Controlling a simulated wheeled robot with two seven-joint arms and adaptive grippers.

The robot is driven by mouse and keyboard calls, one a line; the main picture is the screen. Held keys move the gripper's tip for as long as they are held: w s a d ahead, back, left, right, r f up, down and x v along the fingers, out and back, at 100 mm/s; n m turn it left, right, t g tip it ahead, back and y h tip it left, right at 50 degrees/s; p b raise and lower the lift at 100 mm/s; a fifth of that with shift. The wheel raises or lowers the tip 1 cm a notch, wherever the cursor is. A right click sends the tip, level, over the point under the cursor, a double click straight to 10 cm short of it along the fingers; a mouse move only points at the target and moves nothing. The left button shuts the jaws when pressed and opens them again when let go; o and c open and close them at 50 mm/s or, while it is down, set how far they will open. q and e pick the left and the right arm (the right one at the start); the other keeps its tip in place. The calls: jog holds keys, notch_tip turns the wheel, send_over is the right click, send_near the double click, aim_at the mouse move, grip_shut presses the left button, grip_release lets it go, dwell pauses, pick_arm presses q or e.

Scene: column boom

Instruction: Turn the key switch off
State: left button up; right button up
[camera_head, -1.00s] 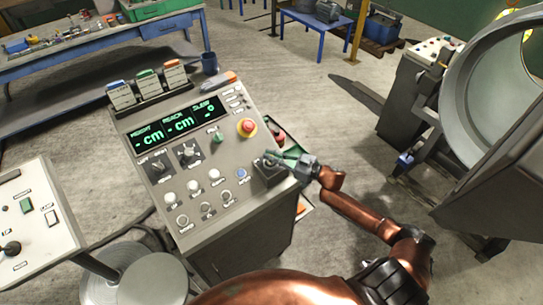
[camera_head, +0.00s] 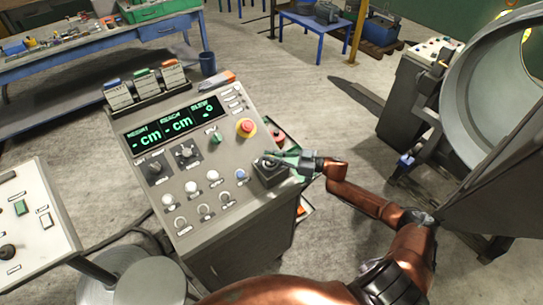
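The control console (camera_head: 205,245) stands in the middle with a sloped grey top. Two rotary switches on dark plates, one at the left (camera_head: 155,168) and one to its right (camera_head: 187,153), sit below the green display. A green knob (camera_head: 216,138) sits to their right. The labels are too small to tell which one is the key switch. My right gripper (camera_head: 282,157) is at the console's right edge, over or beside a black joystick (camera_head: 268,172). I cannot tell whether it touches the joystick or whether its fingers are apart. My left gripper is out of view.
A red emergency button (camera_head: 246,127) rises above the joystick. White, blue and ring-shaped buttons (camera_head: 205,211) fill the lower panel. The green-lit display (camera_head: 175,124) spans the top. A second panel (camera_head: 35,222) stands at left, a stool (camera_head: 150,280) below. A large round machine (camera_head: 490,100) is at right.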

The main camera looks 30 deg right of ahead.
jog(key=o, duration=0.4)
jog(key=v, duration=1.2)
dwell(0.3)
